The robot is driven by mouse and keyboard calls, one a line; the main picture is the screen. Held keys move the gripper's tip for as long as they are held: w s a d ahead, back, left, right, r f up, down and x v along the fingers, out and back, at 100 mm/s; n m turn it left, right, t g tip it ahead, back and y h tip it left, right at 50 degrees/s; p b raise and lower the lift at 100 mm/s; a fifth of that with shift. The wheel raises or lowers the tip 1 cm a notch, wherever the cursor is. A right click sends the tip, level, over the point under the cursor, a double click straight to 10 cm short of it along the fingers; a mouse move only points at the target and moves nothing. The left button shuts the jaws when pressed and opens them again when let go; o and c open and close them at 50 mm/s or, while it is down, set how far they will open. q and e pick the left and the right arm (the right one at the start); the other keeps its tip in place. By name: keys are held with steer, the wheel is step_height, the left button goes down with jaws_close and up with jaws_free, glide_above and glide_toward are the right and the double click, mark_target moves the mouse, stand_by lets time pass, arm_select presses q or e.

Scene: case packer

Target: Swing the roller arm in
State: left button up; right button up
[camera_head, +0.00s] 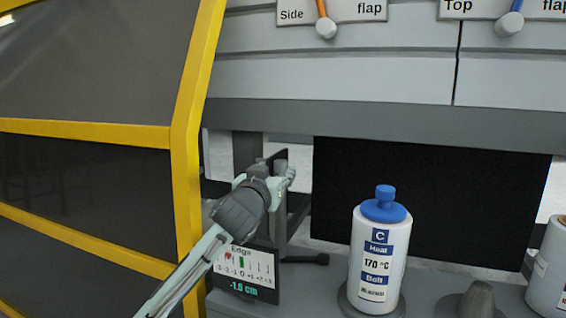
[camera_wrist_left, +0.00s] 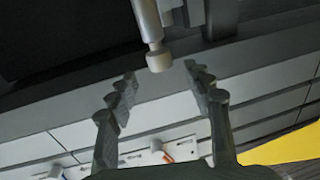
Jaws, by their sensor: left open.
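In the left wrist view, a pale rod with a rounded knob end (camera_head: 281,166) (camera_wrist_left: 158,58) comes down from the top edge; it may be part of the roller arm. My left gripper (camera_wrist_left: 160,82) is open, with one finger on each side of the knob end and visible gaps between. In the head view my left gripper (camera_head: 288,175) reaches up to a grey upright post (camera_head: 281,225) left of the dark opening. The gripper and wrist hide part of this mechanism, and contact cannot be told there. My right gripper is not in view.
A white bottle with a blue cap (camera_head: 378,250) stands to the right on the grey ledge. A yellow frame (camera_head: 186,150) rises at left. Side flap (camera_head: 326,27) and Top flap (camera_head: 509,23) levers are above.

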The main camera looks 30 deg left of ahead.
mark_target(279, 166)
arm_select(q)
steer(key=x, duration=0.5)
steer(key=shift+w+a, duration=0.25)
steer(key=shift+w, duration=0.4)
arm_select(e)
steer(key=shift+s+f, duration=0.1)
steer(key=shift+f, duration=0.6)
arm_select(q)
steer(key=c, duration=0.4)
jaws_close()
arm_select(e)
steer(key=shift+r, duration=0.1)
